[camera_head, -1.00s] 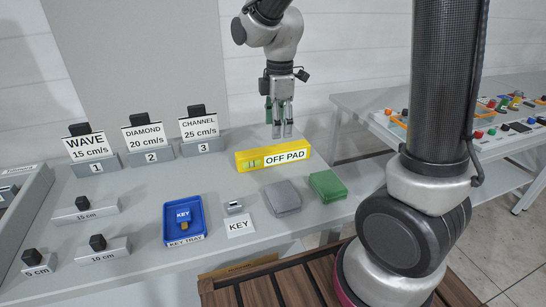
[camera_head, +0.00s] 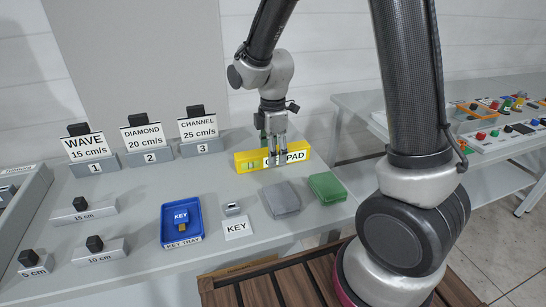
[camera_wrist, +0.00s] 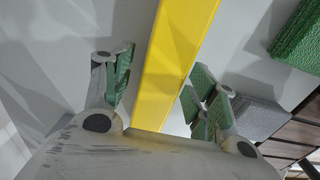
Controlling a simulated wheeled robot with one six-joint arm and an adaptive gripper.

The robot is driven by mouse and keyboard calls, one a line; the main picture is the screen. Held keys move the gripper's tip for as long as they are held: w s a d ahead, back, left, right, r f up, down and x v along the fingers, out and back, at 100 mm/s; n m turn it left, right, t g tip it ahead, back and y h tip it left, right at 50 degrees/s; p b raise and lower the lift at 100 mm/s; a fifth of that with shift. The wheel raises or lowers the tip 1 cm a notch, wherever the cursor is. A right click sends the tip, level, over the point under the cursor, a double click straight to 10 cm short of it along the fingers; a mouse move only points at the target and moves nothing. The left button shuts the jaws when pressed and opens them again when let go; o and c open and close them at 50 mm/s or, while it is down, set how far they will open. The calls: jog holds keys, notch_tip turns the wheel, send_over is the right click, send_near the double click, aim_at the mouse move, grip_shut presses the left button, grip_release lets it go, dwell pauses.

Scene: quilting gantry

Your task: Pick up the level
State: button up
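The level is a long yellow bar (camera_head: 245,167) with a green vial and a white "OFF PAD" label, lying on the grey table below the back wall. My gripper (camera_head: 276,160) is lowered over the level, and a finger hides part of the label. In the wrist view the yellow level (camera_wrist: 175,62) runs between my open fingers (camera_wrist: 160,88), one on each side.
A grey cloth-like pad (camera_head: 281,200) and a green one (camera_head: 327,188) lie in front of the level. A blue key tray (camera_head: 199,228) and a KEY card (camera_head: 237,228) are to the left. Numbered sign stands (camera_head: 202,148) line the back. Another table (camera_head: 372,106) stands at right.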

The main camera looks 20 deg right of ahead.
jog(key=c, duration=1)
jog(key=shift+r, duration=0.1)
jog(key=shift+c, duration=0.2)
